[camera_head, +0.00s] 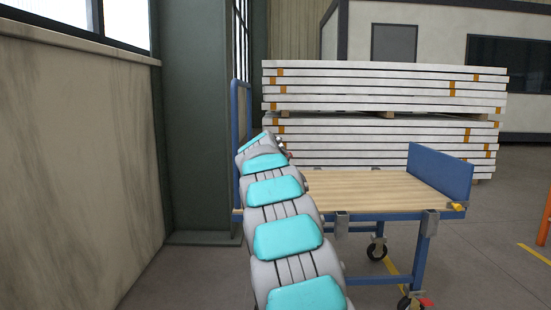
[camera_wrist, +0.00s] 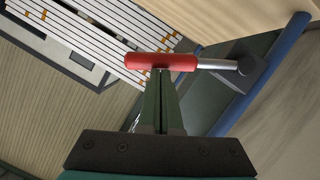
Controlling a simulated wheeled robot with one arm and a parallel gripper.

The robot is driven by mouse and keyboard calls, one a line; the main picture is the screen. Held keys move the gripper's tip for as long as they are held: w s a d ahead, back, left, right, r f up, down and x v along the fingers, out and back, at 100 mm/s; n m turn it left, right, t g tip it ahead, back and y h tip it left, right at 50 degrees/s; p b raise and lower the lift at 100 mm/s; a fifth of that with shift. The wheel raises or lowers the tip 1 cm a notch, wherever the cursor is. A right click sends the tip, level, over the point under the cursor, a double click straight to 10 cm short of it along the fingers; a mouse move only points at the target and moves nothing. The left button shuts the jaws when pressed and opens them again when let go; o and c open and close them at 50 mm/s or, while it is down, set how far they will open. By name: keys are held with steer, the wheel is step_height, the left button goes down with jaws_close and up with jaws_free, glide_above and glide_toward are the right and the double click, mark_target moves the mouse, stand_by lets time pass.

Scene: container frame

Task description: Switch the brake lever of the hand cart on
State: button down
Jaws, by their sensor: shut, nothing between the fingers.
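The hand cart has a wooden deck (camera_head: 365,187) on a blue frame, with a blue end panel (camera_head: 440,172) at the right and a blue upright rail at the left. In the wrist view, the brake lever is a red grip (camera_wrist: 161,62) on a metal rod (camera_wrist: 217,64). The rod runs right to a dark bracket (camera_wrist: 245,66) by a blue bar (camera_wrist: 262,75). My gripper (camera_wrist: 163,74) is shut and empty, its fingertips right at the red grip's near side; whether they touch it I cannot tell. In the head view my arm mostly hides the gripper and lever.
White panels (camera_head: 385,100) are stacked behind the cart. A wall (camera_head: 80,150) and a dark green pillar (camera_head: 200,120) stand close on the left. The cart has caster wheels (camera_head: 377,248) below. Open floor (camera_head: 480,260) lies to the right, with an orange frame (camera_head: 545,220) at the edge.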

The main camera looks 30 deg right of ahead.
steer(key=w+r+p+v, duration=0.1)
steer(key=r+v, duration=0.1)
steer(key=v, duration=1)
steer(key=shift+a+r, duration=0.25)
steer(key=shift+a, duration=0.35)
steer(key=s+a+f+n+g+y+p, duration=0.1)
steer(key=s+a+f+g+y+p, duration=0.2)
steer(key=s+a+f, duration=0.5)
steer(key=s+a+f+n+g+y+p, duration=0.1)
steer(key=s+a+f+g+y+p, duration=0.2)
steer(key=s, duration=2.1)
steer(key=s+a+f+n+g+y+p, duration=0.1)
steer(key=s+a+f+g+y+p, duration=0.3)
steer(key=s+a+f, duration=0.9)
steer(key=s+a+g+p, duration=0.1)
steer(key=s+a+g, duration=0.1)
steer(key=s+a, duration=0.2)
steer(key=shift+a+f, duration=0.15)
steer(key=shift+a, duration=1.2)
